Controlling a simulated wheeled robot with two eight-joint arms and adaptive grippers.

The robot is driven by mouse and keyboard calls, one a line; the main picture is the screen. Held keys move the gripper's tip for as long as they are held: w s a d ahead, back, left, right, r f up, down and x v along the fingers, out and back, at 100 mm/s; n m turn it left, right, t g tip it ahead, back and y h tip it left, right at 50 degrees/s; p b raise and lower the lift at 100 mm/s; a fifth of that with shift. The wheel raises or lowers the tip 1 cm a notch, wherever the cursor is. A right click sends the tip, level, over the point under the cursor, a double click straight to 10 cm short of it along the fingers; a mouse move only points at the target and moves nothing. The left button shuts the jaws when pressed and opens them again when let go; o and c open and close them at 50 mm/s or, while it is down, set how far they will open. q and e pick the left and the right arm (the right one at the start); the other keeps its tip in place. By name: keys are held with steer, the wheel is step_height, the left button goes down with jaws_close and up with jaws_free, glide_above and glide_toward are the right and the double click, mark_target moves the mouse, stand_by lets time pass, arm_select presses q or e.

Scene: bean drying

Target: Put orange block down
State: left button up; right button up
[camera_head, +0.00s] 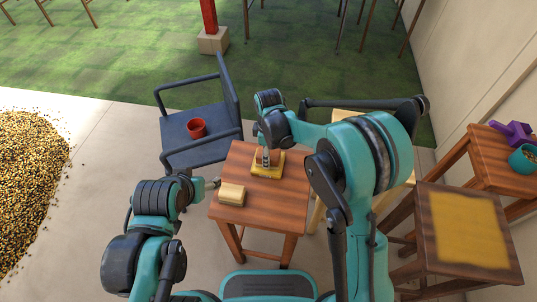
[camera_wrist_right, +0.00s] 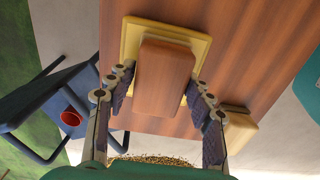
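The orange block (camera_wrist_right: 165,75) is a brown-orange wooden piece on or just over a yellow square base (camera_wrist_right: 128,48) on the wooden table. In the head view it is small and partly hidden by my right gripper (camera_head: 265,158), which points down at the yellow base (camera_head: 267,172). In the right wrist view the fingers of my right gripper (camera_wrist_right: 160,78) lie along both sides of the block and seem to touch it. I cannot tell whether the block rests on the base. My left gripper (camera_head: 214,184) is at the table's left edge; its fingers are too small to read.
A pale yellow block (camera_head: 232,194) lies on the table (camera_head: 270,215) near my left gripper; the table's front right is clear. A blue chair (camera_head: 186,130) with a red cup (camera_head: 196,128) stands behind left. Stools (camera_head: 470,235) are at right. A bean pile (camera_head: 30,150) is far left.

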steer(key=shift+o, duration=0.3)
steer(key=shift+r, duration=0.1)
steer(key=shift+r, duration=0.25)
step_height(320, 180, up, 11)
steer(key=p, duration=0.4)
steer(key=s+d+r+m+t, duration=0.3)
steer(key=s+d+r+m, duration=0.45)
steer(key=d+r, duration=0.2)
steer(key=s+d+f+m+t, duration=0.2)
steer(key=s+d+m+t, duration=0.2)
steer(key=s+d+m, duration=0.4)
steer(key=s, duration=0.3)
steer(key=shift+s+d+f, duration=0.1)
